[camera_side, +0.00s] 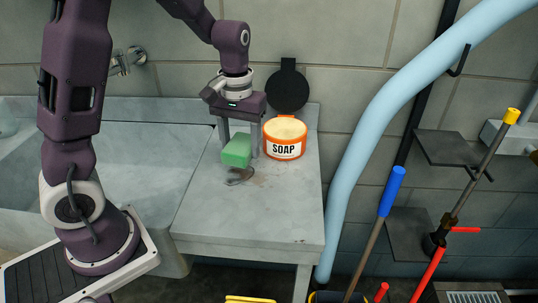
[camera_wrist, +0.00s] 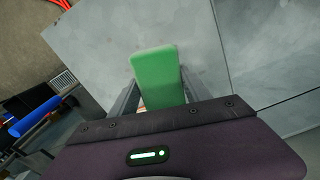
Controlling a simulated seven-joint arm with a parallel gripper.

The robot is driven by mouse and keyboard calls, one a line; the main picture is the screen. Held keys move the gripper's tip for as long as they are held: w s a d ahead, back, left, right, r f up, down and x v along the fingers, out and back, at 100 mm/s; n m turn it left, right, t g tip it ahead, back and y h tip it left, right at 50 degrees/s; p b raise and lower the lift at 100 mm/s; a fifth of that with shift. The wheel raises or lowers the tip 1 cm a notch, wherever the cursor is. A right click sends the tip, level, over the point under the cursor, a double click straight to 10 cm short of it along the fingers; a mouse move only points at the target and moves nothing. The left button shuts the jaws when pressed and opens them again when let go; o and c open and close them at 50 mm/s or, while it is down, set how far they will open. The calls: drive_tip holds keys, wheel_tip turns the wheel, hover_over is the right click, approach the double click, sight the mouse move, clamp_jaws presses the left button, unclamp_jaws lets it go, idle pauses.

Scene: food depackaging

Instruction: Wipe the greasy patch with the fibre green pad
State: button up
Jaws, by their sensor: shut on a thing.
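My gripper (camera_side: 239,142) is shut on the green pad (camera_side: 237,151) above the grey table. In the wrist view the green pad (camera_wrist: 158,75) sits between the two fingers. A dark brownish greasy patch (camera_side: 238,178) lies on the table just below the pad. The pad hides part of the patch in the side view, and I cannot tell whether the pad touches it. In the wrist view the patch is mostly hidden behind the pad.
An orange and white soap tub (camera_side: 285,140) stands right beside my gripper on the table (camera_side: 240,218). A sink basin (camera_side: 130,160) is to the left. A light blue pipe (camera_side: 375,125) and several long-handled tools stand to the right. The table's front is clear.

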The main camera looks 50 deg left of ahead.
sight(228, 172)
drive_tip(key=shift+s+a+f+n, duration=0.45)
drive_tip(key=shift+s+a+f, duration=0.1)
drive_tip(key=shift+f, duration=0.6)
drive_tip(key=shift+s+a+f+n, duration=0.4)
drive_tip(key=shift+s+a+f, duration=0.15)
drive_tip(key=shift+f, duration=0.55)
drive_tip(key=shift+s+a+f+n, duration=0.45)
drive_tip(key=shift+a+f, duration=0.1)
drive_tip(key=shift+f, duration=0.6)
drive_tip(key=shift+w+d+f, duration=0.3)
drive_tip(key=shift+w+f, duration=0.05)
drive_tip(key=shift+f, duration=0.1)
drive_tip(key=shift+c, duration=0.5)
drive_tip(key=shift+w+d+f, duration=0.25)
drive_tip(key=shift+w+d, duration=0.8)
drive_tip(key=shift+w, duration=0.05)
drive_tip(key=shift+w+d, duration=1.3)
drive_tip(key=shift+d, duration=0.05)
drive_tip(key=shift+s+a, duration=2.55)
drive_tip(key=shift+a, duration=0.3)
drive_tip(key=shift+w+a, duration=0.55)
drive_tip(key=shift+w, duration=0.25)
drive_tip(key=shift+w+d, duration=2.6)
drive_tip(key=shift+s+a, duration=2.75)
wheel_tip(228, 172, up, 8)
